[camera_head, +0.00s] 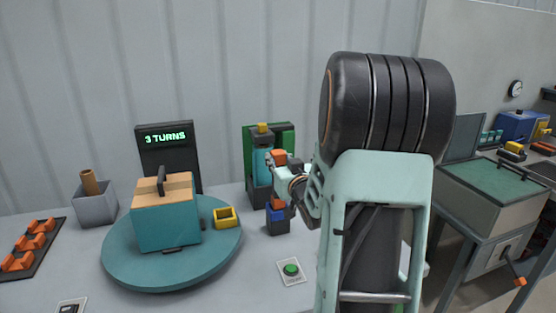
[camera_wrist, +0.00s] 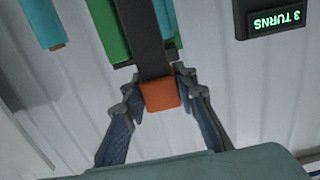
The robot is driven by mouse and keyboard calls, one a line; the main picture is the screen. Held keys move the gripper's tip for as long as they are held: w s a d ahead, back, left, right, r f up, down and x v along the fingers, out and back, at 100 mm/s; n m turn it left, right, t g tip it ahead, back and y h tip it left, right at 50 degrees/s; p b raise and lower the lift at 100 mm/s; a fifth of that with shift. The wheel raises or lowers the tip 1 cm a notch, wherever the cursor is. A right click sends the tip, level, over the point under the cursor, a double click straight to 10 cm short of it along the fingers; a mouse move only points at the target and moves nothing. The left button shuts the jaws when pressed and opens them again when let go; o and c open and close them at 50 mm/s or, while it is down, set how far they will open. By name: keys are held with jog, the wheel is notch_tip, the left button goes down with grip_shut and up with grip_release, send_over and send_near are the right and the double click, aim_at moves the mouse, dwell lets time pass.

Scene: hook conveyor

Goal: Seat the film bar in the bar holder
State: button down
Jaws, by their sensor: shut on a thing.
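In the wrist view my gripper (camera_wrist: 162,95) has its two fingers on either side of an orange block (camera_wrist: 161,95) and is shut on it. A dark bar (camera_wrist: 142,38) runs up the picture from this block; I take the two together as the film bar. In the head view my gripper (camera_head: 280,167) is in front of a green-backed stand (camera_head: 284,135) with a teal roll (camera_head: 262,162), and an orange piece (camera_head: 278,155) shows at its fingers. I cannot tell which part is the bar holder; a small blue block (camera_head: 277,222) stands below my gripper.
A teal turntable (camera_head: 120,265) carries a teal box (camera_head: 165,228) with a dark handle and a yellow square frame (camera_head: 225,212). A sign (camera_head: 166,138) reads "3 TURNS". A green button (camera_head: 291,269) lies at the front. A grey bin (camera_head: 96,210) and orange pieces (camera_head: 30,246) are at left.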

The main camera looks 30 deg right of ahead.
jog(key=shift+f+b, duration=1.45)
jog(key=shift+b, duration=0.15)
jog(key=c, duration=1.5)
grip_release()
jog(key=shift+o, duration=0.2)
jog(key=v, duration=1.2)
